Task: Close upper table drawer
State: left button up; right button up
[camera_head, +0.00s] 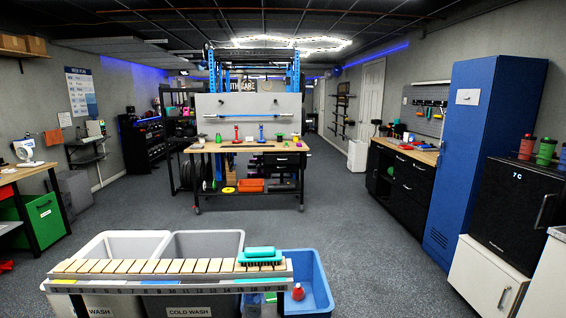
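A wheeled workbench (222,147) with a wooden top and black frame stands in the middle of the room, some distance ahead. A black drawer front (283,160) with a light handle sits under the right part of its top. I cannot tell at this distance whether that drawer is fully shut or slightly out. Neither of my grippers is in view.
Grey wash bins (207,243), a blue bin (320,283) and a slatted wooden bench (150,267) stand close in front. A blue locker (480,150) and black drawer cabinet (402,180) line the right side. Carpeted floor (365,235) is clear between.

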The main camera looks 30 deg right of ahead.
aim_at(270, 157)
jog(key=i+l+z, duration=0.1)
jog(key=l+z, duration=0.15)
jog(key=l, duration=0.15)
jog(key=i+l+z, duration=0.25)
jog(key=l+z, duration=0.25)
jog(key=l, duration=0.25)
jog(key=i+l+z, duration=0.6)
jog(key=z, duration=0.15)
jog(key=i+l+z, duration=0.6)
jog(key=i+z, duration=0.35)
jog(key=i+u, duration=0.75)
jog(key=i+l+u, duration=0.2)
jog(key=i+u, duration=0.15)
jog(key=i, duration=0.15)
jog(key=i+j+u, duration=0.25)
jog(key=i, duration=0.35)
jog(key=i+u, duration=0.3)
jog(key=i, duration=0.35)
jog(key=i+u, duration=0.25)
jog(key=i, duration=0.4)
jog(key=i+l+u, duration=0.3)
jog(key=i, duration=0.3)
